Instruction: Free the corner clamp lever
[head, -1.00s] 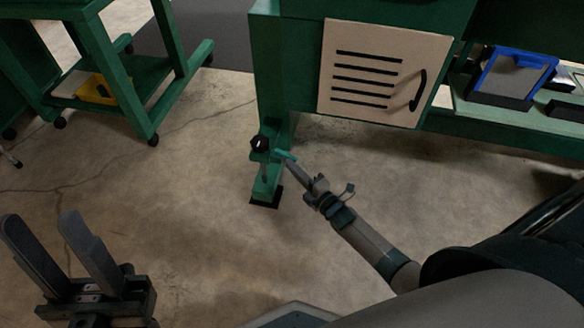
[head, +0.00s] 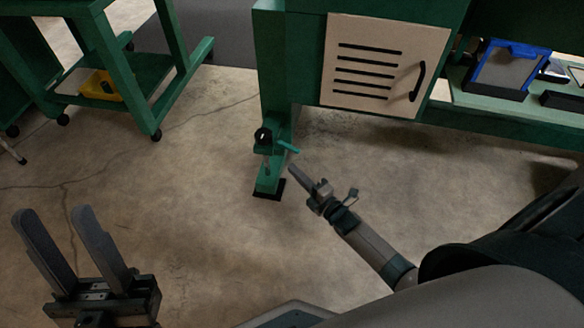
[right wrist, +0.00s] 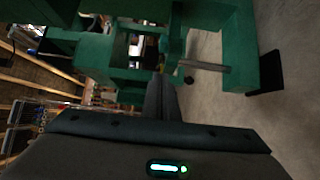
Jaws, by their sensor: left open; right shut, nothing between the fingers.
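The corner clamp (head: 265,160) is on the green leg at the bench's near left corner. It has a black knob (head: 263,136) on top and a teal lever (head: 288,146) sticking out to the right and slightly down. My right gripper (head: 292,170) is shut and empty. Its tips lie just below the lever in the head view, with a small gap showing. My left gripper (head: 50,222) is open and empty at the lower left, far from the clamp.
A beige vented door (head: 385,65) with a black handle is on the bench's front. A blue-rimmed tray (head: 508,68) sits on the shelf to the right. A green cart (head: 155,100) with a yellow bin (head: 102,85) stands at left. The concrete floor between is clear.

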